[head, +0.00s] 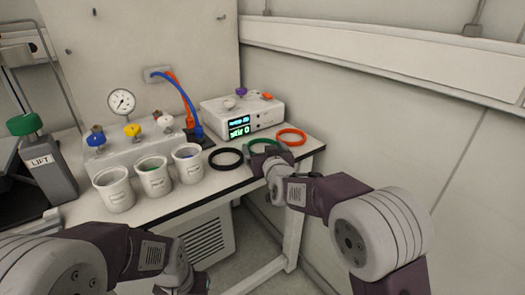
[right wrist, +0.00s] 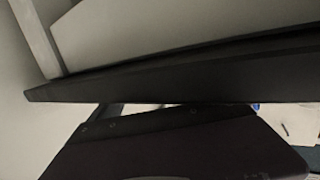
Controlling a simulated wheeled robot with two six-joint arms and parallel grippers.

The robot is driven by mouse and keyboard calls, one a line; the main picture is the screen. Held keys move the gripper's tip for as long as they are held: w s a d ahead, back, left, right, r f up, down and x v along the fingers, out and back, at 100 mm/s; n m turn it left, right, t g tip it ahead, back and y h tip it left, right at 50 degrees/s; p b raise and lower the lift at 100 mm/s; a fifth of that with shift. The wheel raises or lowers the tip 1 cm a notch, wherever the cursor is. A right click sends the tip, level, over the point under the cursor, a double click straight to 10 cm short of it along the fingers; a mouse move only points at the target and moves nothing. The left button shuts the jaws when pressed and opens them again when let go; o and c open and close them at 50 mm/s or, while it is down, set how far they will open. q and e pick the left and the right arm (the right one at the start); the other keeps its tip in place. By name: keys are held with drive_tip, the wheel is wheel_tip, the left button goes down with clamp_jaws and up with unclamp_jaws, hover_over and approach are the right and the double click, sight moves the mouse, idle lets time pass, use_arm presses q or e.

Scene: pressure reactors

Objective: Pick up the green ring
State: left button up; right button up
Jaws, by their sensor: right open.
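The green ring (head: 262,140) lies near the right end of the white bench top in the head view, between a black ring (head: 226,158) and an orange ring (head: 291,137). My right gripper (head: 266,157) is at the near side of the green ring and hides its front part. The right gripper is open; I cannot tell whether a finger touches the ring. The right wrist view shows mostly dark surfaces close up, and no green ring can be made out there. My left arm is low in front of the bench, and its fingers cannot be made out.
White cups (head: 114,190) stand along the bench's front edge. A white instrument box (head: 241,117) with a lit display stands behind the rings. A valve block (head: 130,150) with a gauge and hoses is at the left. A wall is close on the right.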

drive_tip(key=shift+r, duration=0.1)
drive_tip(key=c, duration=1)
